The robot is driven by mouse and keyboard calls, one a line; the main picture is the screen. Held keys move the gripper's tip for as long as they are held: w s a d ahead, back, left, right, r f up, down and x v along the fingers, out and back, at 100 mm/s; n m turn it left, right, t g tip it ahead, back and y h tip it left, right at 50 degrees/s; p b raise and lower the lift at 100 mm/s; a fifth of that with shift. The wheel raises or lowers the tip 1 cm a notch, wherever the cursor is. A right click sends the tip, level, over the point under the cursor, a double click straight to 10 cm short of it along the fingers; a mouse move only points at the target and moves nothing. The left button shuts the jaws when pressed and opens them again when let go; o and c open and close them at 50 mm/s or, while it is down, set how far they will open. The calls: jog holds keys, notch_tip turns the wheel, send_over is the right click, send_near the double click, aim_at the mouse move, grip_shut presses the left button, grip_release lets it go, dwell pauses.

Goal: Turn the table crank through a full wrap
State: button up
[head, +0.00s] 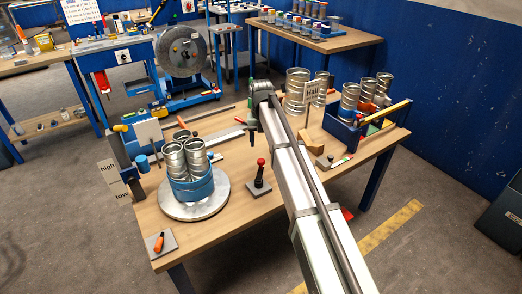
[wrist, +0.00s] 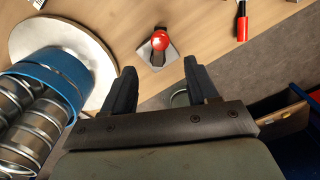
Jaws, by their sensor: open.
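A round pale turntable (head: 170,208) on the workbench carries several upright metal ducts (head: 197,158) held in a blue band (head: 192,190). Right of it stands a black lever with a red knob (head: 261,162); I cannot tell whether this is the table crank. In the wrist view the red knob (wrist: 161,41) sits on a grey plate, ahead of the fingers. The turntable (wrist: 75,32) is at the left there.
A small plate with an orange handle (head: 158,243) lies at the front left corner.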

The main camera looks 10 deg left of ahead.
jog(key=shift+r, duration=2.35)
